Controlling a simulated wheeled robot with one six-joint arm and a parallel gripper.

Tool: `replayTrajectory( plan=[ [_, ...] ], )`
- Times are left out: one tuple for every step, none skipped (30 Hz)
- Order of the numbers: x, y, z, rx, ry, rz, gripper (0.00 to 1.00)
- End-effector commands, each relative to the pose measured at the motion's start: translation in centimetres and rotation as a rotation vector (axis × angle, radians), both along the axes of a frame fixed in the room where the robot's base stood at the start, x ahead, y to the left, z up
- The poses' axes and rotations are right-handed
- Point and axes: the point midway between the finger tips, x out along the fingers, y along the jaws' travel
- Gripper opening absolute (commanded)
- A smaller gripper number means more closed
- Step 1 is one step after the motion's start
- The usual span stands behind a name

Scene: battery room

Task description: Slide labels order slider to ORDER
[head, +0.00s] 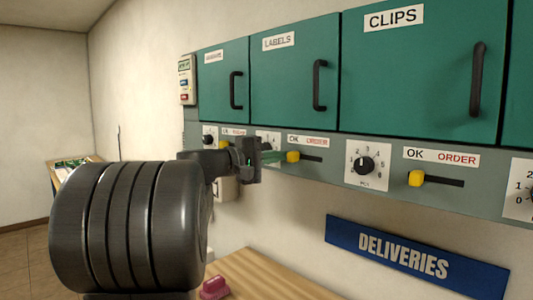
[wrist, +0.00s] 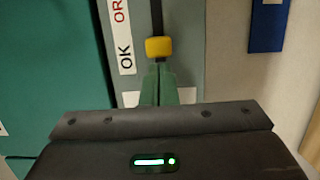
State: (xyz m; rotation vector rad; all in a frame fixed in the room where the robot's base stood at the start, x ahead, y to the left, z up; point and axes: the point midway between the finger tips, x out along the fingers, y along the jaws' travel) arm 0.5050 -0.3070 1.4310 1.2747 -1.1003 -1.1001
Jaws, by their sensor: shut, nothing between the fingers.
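The labels slider's yellow knob (head: 293,156) sits at the left, OK end of its dark slot (head: 312,159), under the LABELS cabinet (head: 292,75). Its OK/ORDER label (head: 308,140) is just above the slot. My gripper (head: 279,156) is shut and empty, its green fingers pointing at the knob from the left. In the wrist view the closed fingertips (wrist: 158,66) are right by the yellow knob (wrist: 159,47), on the OK side, touching or nearly so. The slot (wrist: 157,16) runs on beyond the knob toward ORDER.
A rotary dial (head: 366,164) and the CLIPS slider's yellow knob (head: 416,178) lie to the right on the same panel. A blue DELIVERIES sign (head: 400,257) is below. A wooden table (head: 265,280) with a red object (head: 214,288) stands underneath.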

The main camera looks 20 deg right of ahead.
Motion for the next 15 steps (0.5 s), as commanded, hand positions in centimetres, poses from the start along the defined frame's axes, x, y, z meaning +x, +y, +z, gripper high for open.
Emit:
replayTrajectory(
  plan=[
    [-0.15, -0.06, 0.00, 0.000, 0.000, 0.000, 0.00],
    [-0.19, -0.07, -0.01, 0.000, 0.000, 0.000, 0.00],
    [-0.22, -0.07, -0.02, 0.000, 0.000, 0.000, 0.00],
    [-0.22, -0.07, -0.02, 0.000, 0.000, 0.001, 0.00],
    [-0.22, -0.06, -0.03, 0.000, 0.000, 0.001, 0.00],
    [-0.21, -0.06, -0.03, 0.000, -0.001, 0.001, 0.00],
    [-0.21, -0.06, -0.02, 0.000, -0.001, 0.001, 0.00],
    [-0.20, -0.05, -0.03, 0.000, -0.001, 0.001, 0.00],
    [-0.20, -0.05, -0.02, 0.000, -0.001, 0.001, 0.00],
    [-0.20, -0.05, -0.02, 0.000, -0.001, 0.001, 0.00],
    [-0.22, -0.06, -0.04, 0.000, -0.001, 0.001, 0.00],
    [-0.33, -0.11, -0.09, 0.000, -0.001, 0.000, 0.00],
    [-0.49, -0.17, -0.15, 0.000, -0.002, 0.000, 0.00],
    [-0.71, -0.26, -0.22, 0.000, -0.002, 0.000, 0.00],
    [-1.09, -0.42, -0.33, 0.000, -0.003, 0.000, 0.00]
  ],
)
